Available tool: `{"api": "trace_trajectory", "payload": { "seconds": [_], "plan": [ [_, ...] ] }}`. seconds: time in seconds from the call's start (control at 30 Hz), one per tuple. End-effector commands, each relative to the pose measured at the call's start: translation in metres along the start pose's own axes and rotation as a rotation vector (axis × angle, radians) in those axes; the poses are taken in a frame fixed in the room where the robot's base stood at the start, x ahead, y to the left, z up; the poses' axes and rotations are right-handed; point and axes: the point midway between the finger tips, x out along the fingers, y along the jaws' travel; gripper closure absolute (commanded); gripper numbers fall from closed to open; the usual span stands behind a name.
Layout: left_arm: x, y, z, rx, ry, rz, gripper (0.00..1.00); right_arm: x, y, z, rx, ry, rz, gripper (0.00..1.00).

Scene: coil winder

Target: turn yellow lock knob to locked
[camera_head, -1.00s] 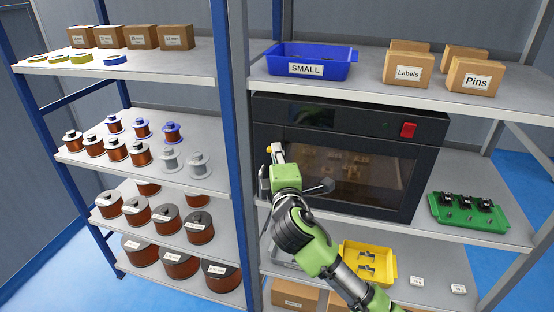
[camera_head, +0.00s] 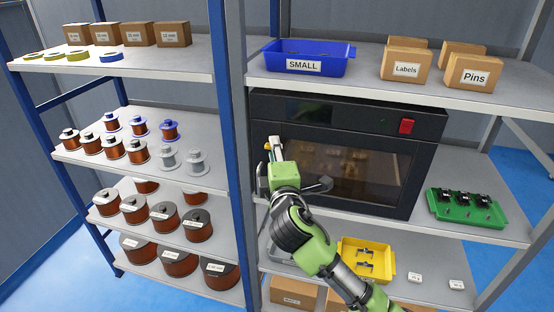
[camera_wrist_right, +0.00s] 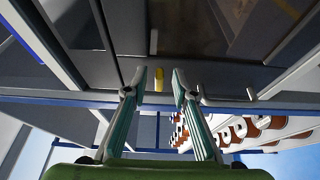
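The yellow lock knob (camera_wrist_right: 155,72) is a small upright yellow piece on the dark front of the oven (camera_head: 345,165). It also shows as a small yellow spot at the oven's left side in the head view (camera_head: 267,146), partly hidden by my gripper. My right gripper (camera_wrist_right: 160,80) is open, with one fingertip on each side of the knob in the wrist view. A gap shows between fingertips and knob; I cannot tell how far the tips reach around it. My left gripper is in neither view.
A red switch (camera_head: 406,126) is on the oven's upper right. A blue SMALL bin (camera_head: 305,66) stands on the shelf above. A green tray (camera_head: 466,207) stands right of the oven, and a yellow tray (camera_head: 366,246) below. The blue rack post (camera_head: 235,150) is close left of my gripper.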

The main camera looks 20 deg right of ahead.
Motion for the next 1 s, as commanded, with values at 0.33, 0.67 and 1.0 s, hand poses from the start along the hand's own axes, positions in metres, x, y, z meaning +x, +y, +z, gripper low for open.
{"api": "trace_trajectory", "payload": {
  "seconds": [0.33,0.67,1.0],
  "plan": [
    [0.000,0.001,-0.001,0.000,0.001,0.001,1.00,-0.065,-0.002,0.000,0.002,0.002,-0.004,0.75],
    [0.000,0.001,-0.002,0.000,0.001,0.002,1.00,-0.112,-0.001,0.000,0.001,0.000,-0.002,0.75],
    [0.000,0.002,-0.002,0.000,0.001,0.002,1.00,-0.116,0.000,0.000,0.001,0.000,-0.001,0.75]
  ]
}}
